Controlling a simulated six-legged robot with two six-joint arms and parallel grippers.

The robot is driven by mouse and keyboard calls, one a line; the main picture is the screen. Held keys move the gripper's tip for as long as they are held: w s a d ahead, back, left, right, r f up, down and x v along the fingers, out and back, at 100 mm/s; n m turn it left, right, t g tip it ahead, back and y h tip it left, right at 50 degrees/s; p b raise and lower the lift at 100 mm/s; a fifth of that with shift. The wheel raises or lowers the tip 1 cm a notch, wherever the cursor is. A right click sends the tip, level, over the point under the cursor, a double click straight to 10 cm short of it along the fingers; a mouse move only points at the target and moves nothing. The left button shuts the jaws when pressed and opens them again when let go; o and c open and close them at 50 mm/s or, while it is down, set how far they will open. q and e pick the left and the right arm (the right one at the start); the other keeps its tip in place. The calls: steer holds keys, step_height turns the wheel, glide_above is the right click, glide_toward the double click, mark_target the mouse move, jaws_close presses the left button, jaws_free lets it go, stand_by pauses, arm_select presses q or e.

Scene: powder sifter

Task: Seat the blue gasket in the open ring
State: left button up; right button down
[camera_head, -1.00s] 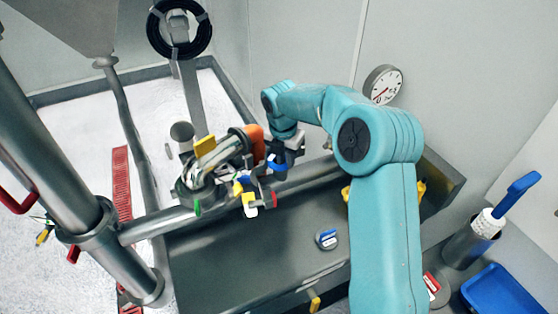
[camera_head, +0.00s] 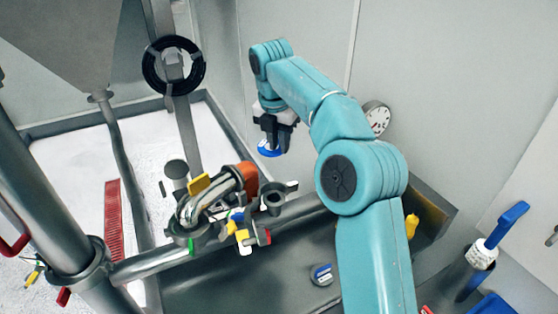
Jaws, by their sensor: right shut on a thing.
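The blue gasket (camera_head: 268,149) hangs under my right gripper (camera_head: 271,137), which is shut on it. Gripper and gasket are above and behind the pipe joint, apart from it; the gripper partly hides the gasket. A small dark open ring (camera_head: 272,198) sits at the right end of the curved pipe (camera_head: 216,196), below the gripper. No gasket can be made out in the ring. My left gripper is not in view.
A yellow tab (camera_head: 199,184), an orange collar (camera_head: 248,179) and coloured clamp parts (camera_head: 242,228) crowd the joint. A steel rail (camera_head: 178,253) runs past it. A round blue-and-white item (camera_head: 321,274) lies in the grey trough (camera_head: 280,262), otherwise largely clear.

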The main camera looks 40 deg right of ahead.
step_height(320, 180, up, 2)
steer(key=shift+w+d+r, duration=0.1)
steer(key=shift+r, duration=0.1)
step_height(320, 180, down, 12)
steer(key=shift+d+y+p, duration=0.2)
steer(key=shift+y+p, duration=0.1)
steer(key=shift+p, duration=0.1)
stand_by(0.3)
